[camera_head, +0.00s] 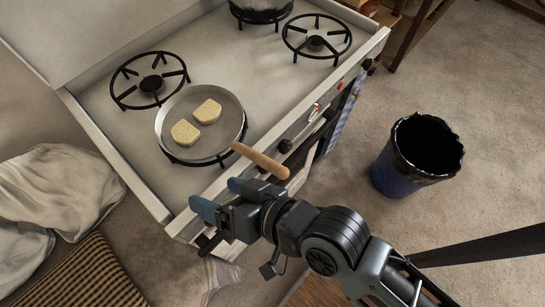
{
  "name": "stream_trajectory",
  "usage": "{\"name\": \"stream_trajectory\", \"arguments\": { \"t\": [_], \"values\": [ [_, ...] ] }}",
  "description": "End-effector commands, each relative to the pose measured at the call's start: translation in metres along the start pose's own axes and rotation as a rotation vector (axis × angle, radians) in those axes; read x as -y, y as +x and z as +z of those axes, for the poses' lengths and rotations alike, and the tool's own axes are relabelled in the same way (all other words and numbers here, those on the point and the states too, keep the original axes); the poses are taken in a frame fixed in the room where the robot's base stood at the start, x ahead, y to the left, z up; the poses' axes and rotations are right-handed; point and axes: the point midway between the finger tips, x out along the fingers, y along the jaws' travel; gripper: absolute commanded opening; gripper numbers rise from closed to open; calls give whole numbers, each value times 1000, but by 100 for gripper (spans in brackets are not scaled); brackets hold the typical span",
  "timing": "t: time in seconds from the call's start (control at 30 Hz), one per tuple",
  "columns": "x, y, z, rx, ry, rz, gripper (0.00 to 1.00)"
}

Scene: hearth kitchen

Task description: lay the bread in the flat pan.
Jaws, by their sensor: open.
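Two pale slices of bread lie flat inside the flat pan (231,108), apart from each other. The upper bread slice (208,111) is near the pan's middle, and the lower bread slice (185,133) is towards its left side. The pan sits on a front burner, with its wooden handle (261,161) pointing right and down past the stove's front edge. My gripper (219,197) is open and empty at the stove's front corner, below the pan and left of the handle. It appears apart from the bread and the pan.
Bare burners stand at the left (150,84) and upper right (317,41) of the stove top. A dark pot (260,10) is at the top edge. A lined bin (417,155) stands on the floor at right. White cloth bundles (62,187) lie at left.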

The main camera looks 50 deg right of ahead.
Motion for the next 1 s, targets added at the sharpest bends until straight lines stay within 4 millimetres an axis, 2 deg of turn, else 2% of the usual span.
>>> {"name": "stream_trajectory", "arguments": {
  "t": [0.03,0.07,0.23,0.4,0.5,0.6,0.7,1.0],
  "values": [
    [-11,-23,8,-18,-20,30,80],
    [-18,-35,10,-35,-36,46,80],
    [-50,-108,10,-120,-173,129,80],
    [-70,-177,-5,-185,-350,171,80],
    [-73,-206,-16,-212,-442,175,80],
    [-74,-224,-25,-231,-503,171,80],
    [-74,-233,-29,-241,-536,168,80],
    [-74,-235,-30,-244,-542,167,80]
  ]
}}
